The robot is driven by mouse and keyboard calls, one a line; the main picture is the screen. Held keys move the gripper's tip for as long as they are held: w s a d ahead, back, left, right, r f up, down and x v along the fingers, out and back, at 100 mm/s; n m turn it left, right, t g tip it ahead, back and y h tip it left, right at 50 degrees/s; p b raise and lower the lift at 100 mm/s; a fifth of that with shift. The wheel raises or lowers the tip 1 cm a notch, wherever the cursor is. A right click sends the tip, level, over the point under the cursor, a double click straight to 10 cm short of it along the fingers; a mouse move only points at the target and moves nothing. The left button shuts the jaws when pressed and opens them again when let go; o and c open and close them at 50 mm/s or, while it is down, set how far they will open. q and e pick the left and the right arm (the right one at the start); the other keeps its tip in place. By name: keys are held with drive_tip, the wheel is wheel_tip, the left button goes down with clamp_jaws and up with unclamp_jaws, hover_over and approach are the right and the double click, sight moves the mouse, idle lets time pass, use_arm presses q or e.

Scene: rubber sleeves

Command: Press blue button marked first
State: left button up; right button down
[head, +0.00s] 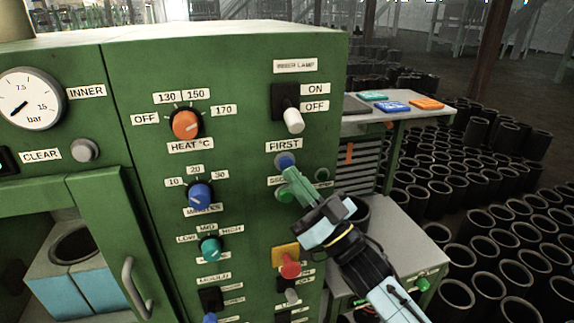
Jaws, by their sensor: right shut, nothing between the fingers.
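The blue button (285,159) sits on the green panel directly below the label FIRST (284,146). My right gripper (291,174) is shut and empty. Its fingertips are just below the blue button in the picture, over the partly hidden label that starts with SEC. I cannot tell whether the fingertips touch the button or the panel. A green button (284,195) shows behind the fingers, partly covered. My left gripper is not in view.
The green panel (240,90) also carries an orange heat knob (186,124), a blue minutes knob (199,195), a lamp switch (291,113) and a red button (289,264). A side table (420,113) and several black sleeves (500,220) stand to the right.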

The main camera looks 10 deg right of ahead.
drive_tip(key=shift+w, duration=0.15)
drive_tip(key=shift+w, duration=0.3)
drive_tip(key=shift+w, duration=0.35)
idle(0.6)
drive_tip(key=shift+s, duration=0.8)
drive_tip(key=s+p, duration=0.2)
drive_tip(key=s, duration=0.3)
drive_tip(key=shift+d, duration=0.1)
